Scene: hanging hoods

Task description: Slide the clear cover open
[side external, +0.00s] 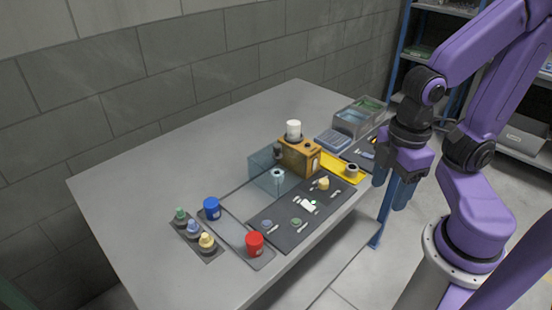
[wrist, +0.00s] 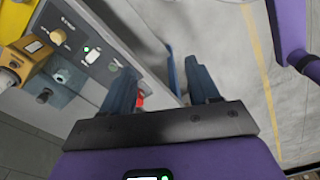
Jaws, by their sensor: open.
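A see-through bluish cover (side external: 263,178) stands mid-table in the side view, against the left side of a yellow-orange block (side external: 300,157). A small pale round part shows at the cover. My gripper (side external: 393,185) is open, its blue fingers pointing down, off to the right of the cover and near the table's right edge. In the wrist view my gripper (wrist: 160,85) has its two fingers apart with nothing visibly held.
A dark panel (side external: 280,225) with small knobs and labels lies in front of the cover. A clear bin (side external: 352,121) stands behind. The table's far left is bare.

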